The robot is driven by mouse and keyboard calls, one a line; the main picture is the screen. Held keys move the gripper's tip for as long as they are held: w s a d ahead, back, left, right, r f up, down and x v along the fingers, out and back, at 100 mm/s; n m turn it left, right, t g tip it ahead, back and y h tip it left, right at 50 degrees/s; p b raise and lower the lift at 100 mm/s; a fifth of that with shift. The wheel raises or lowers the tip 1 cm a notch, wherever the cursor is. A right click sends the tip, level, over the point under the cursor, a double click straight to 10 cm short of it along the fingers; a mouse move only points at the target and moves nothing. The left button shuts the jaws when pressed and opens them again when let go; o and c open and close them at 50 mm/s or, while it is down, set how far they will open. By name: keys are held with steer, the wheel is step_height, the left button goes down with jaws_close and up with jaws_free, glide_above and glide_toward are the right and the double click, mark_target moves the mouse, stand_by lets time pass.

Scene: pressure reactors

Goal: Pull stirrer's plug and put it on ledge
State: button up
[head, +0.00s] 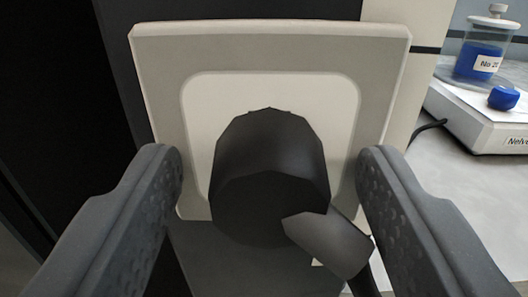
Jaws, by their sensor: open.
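A black plug (270,175) sits in a pale square socket plate (395,85) on an upright surface. Its cord sleeve (332,243) leaves the plug toward the lower right. My gripper (271,165) is open, with one textured finger on each side of the plug. Gaps show between the plug and both fingers. Just below the socket plate is a grey surface (240,272), partly hidden by the plug; I cannot tell for sure that it is the ledge. The stirrer is not recognisable in this view.
At the right, a white balance (470,115) stands on a light grey worktop (440,190). A jar with blue contents (482,60) and a small blue piece (503,98) are on it. A dark cable (428,128) runs from its left. A dark area lies at the left.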

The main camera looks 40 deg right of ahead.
stand_by(0.3)
jaws_close()
steer(key=shift+v, duration=3)
